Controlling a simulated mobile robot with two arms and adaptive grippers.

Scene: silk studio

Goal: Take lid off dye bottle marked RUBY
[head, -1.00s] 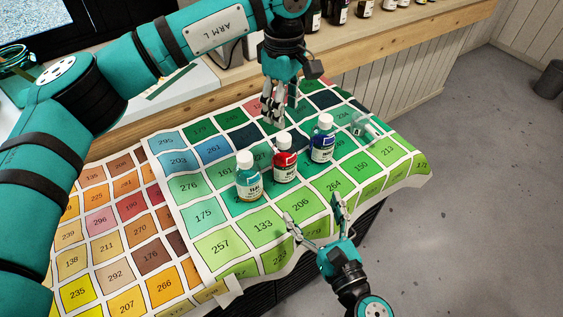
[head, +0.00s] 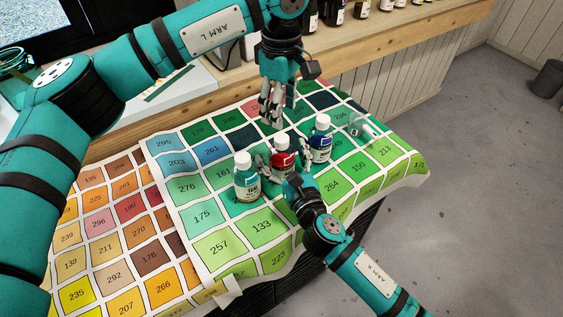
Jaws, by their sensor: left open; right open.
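Three dye bottles with white caps stand upright in a row on the colour chart cloth. The middle bottle (head: 282,157) holds red dye and has its white lid (head: 281,141) on; its label is too small to read. A teal bottle (head: 246,180) stands to its left and a blue bottle (head: 320,140) to its right. My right gripper (head: 283,172) is open at the red bottle's near side, its fingers low around or beside the bottle and partly hidden. My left gripper (head: 272,115) is open, pointing down behind the red bottle, apart from it.
The chart cloth (head: 215,245) covers the table and hangs over its front edge. A small clear object (head: 362,128) lies at the right on the cloth. A wooden shelf (head: 400,35) with more bottles runs along the back.

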